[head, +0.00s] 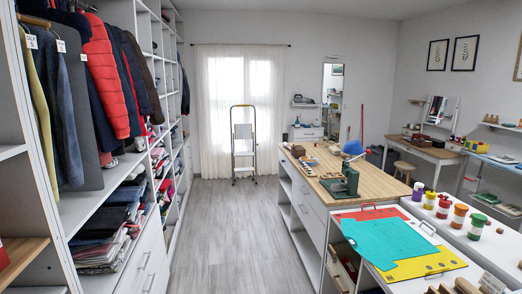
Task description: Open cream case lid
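I cannot make out a cream case or its lid for certain in the head view. My gripper and arm do not show in this view.
Open shelving with hanging clothes (103,75) and folded fabric (103,248) lines the left. A clear grey floor aisle (226,235) leads to a stepladder (243,145). A dark green device (346,183) stands on the island; paint jars (459,216) and coloured sheets (385,240) are nearer.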

